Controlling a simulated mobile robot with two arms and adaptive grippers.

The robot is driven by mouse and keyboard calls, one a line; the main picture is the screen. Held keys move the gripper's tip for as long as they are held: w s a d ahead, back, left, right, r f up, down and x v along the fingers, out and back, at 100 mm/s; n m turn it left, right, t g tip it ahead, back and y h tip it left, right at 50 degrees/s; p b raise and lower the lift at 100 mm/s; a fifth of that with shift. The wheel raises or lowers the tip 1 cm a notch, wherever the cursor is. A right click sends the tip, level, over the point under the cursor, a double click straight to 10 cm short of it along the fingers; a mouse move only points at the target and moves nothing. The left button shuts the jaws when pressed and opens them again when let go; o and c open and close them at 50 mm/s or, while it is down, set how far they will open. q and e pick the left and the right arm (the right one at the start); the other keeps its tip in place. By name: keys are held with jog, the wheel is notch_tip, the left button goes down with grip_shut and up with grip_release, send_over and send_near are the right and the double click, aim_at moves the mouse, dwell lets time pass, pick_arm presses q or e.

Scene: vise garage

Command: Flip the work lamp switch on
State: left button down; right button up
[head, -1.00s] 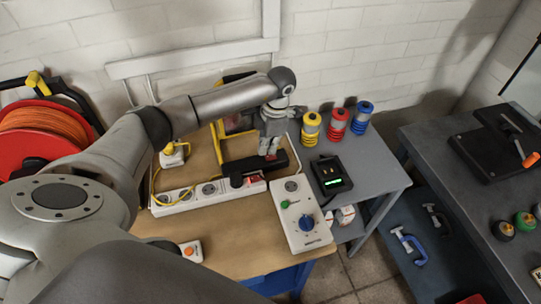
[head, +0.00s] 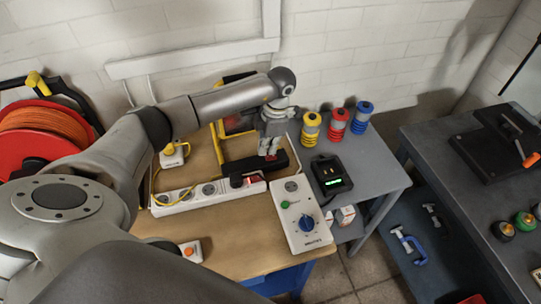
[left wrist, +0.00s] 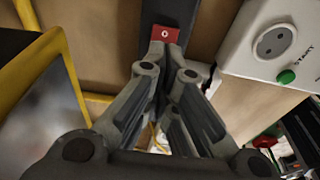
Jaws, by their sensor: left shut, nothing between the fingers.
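The yellow-framed work lamp (head: 220,148) stands on the wooden bench in the head view. A dark bar (head: 280,160) at its foot carries a small red switch (head: 271,157). The switch (left wrist: 165,33) shows a white "O" mark in the left wrist view. My left gripper (head: 268,152) points down at the switch with its fingers together and empty. In the left wrist view its fingertips (left wrist: 168,50) are at the near edge of the switch; I cannot tell whether they touch it. My right gripper is not in view.
A white power strip (head: 178,203) with a black plug lies in front of the lamp. A white control box (head: 302,228) with a blue knob is to its right. A charger (head: 331,175) and coloured spools stand farther right. The bench front is mostly clear.

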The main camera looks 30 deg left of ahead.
aim_at(268, 157)
pick_arm(q)
jog(key=shift+f+b, duration=0.95)
jog(key=shift+f, duration=0.2)
dwell(0.4)
jog(key=shift+s+r, duration=0.1)
jog(key=shift+r+p, duration=0.75)
jog(key=shift+r, duration=0.1)
jog(key=shift+r+p, duration=1.45)
jog(key=shift+r, duration=1.15)
jog(key=shift+d+f, duration=0.1)
